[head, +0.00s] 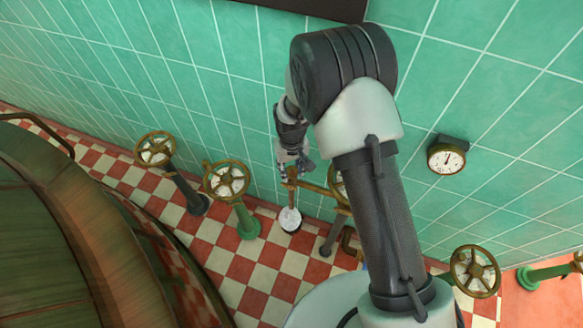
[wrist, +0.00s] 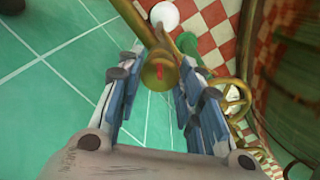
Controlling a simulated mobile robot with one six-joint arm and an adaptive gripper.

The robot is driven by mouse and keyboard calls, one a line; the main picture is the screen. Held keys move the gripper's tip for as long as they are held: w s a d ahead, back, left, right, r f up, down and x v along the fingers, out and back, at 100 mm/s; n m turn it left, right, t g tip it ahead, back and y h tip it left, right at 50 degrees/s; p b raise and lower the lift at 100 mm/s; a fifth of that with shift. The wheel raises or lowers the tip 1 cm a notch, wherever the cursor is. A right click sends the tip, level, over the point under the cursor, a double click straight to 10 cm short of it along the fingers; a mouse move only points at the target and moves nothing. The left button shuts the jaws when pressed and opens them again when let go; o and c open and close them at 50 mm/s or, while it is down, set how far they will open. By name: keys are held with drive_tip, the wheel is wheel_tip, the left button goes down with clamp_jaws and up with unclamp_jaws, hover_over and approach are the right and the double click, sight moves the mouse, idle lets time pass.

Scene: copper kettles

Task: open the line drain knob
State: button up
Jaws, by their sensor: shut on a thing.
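The line drain knob (wrist: 157,74) is a round brass piece with a red mark on its end, seen between my fingers in the wrist view. My gripper (wrist: 164,62) is shut on it, with blue-padded fingers on both sides. In the head view my gripper (head: 293,164) reaches down beside the tiled wall to the brass fitting (head: 292,175) at the left end of a brass pipe (head: 318,188). The fingers hide much of the knob in the head view.
A white round thing (head: 290,218) is on the floor below the fitting. Valve handwheels on posts stand to the left (head: 226,181), (head: 155,149) and at right (head: 475,272). A gauge (head: 447,157) is on the wall. A large copper kettle (head: 70,230) fills the left.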

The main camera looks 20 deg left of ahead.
sight(292, 171)
drive_tip(key=n, duration=0.6)
drive_tip(key=shift+n, duration=0.3)
idle(0.5)
drive_tip(key=o, duration=1.1)
drive_tip(key=shift+c, duration=0.2)
wheel_tip(292, 171, up, 12)
